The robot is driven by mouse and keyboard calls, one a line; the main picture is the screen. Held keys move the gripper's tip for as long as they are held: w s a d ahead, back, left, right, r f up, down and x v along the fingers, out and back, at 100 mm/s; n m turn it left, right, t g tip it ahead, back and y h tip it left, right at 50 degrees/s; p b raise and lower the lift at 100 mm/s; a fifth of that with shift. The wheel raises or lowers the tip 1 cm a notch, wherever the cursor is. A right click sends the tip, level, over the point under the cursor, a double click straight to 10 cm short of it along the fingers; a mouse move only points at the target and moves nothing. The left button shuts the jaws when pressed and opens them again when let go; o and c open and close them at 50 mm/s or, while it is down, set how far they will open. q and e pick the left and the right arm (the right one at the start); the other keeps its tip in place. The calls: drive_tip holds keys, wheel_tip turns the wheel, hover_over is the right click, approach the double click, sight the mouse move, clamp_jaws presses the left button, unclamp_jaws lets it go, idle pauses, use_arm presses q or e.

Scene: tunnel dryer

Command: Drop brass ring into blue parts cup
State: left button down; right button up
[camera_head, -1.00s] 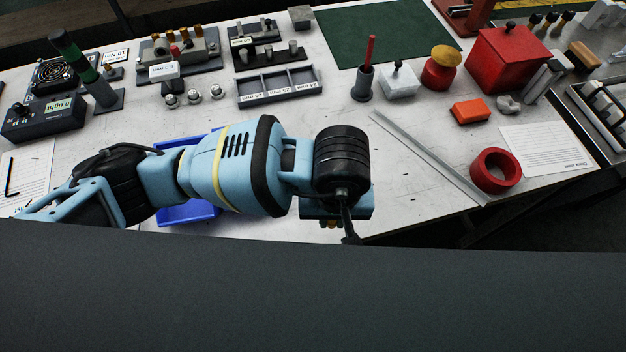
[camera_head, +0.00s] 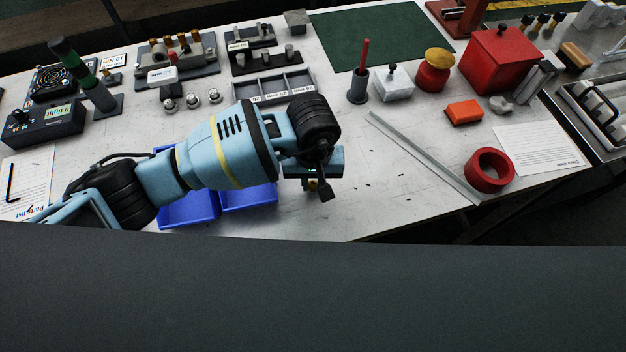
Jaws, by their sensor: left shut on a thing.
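My left gripper (camera_head: 316,183) hangs over the bench, pointing down, with its fingers mostly hidden under its own wrist. It is shut on the brass ring, of which at most a small brass-coloured bit (camera_head: 312,185) shows beneath the gripper body. Blue open containers (camera_head: 190,211) lie to the left of the gripper, partly hidden under my left forearm. A second blue part (camera_head: 250,198) shows to their right, nearer the gripper. I cannot tell which of these is the parts cup. My right gripper is not in view.
A grey divided tray (camera_head: 275,88) and several shiny knobs stand behind the arm. A grey rail (camera_head: 420,155), a red ring (camera_head: 489,170) and an orange block (camera_head: 464,111) lie to the right.

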sight(313, 185)
use_arm(q)
drive_tip(key=shift+f, duration=0.3)
drive_tip(key=shift+f, duration=0.1)
drive_tip(key=shift+f, duration=0.15)
drive_tip(key=c, duration=1.3)
unclamp_jaws()
drive_tip(key=shift+c, duration=0.2)
drive_tip(key=shift+o, duration=0.4)
wheel_tip(313, 185, up, 12)
drive_tip(key=shift+r, duration=0.25)
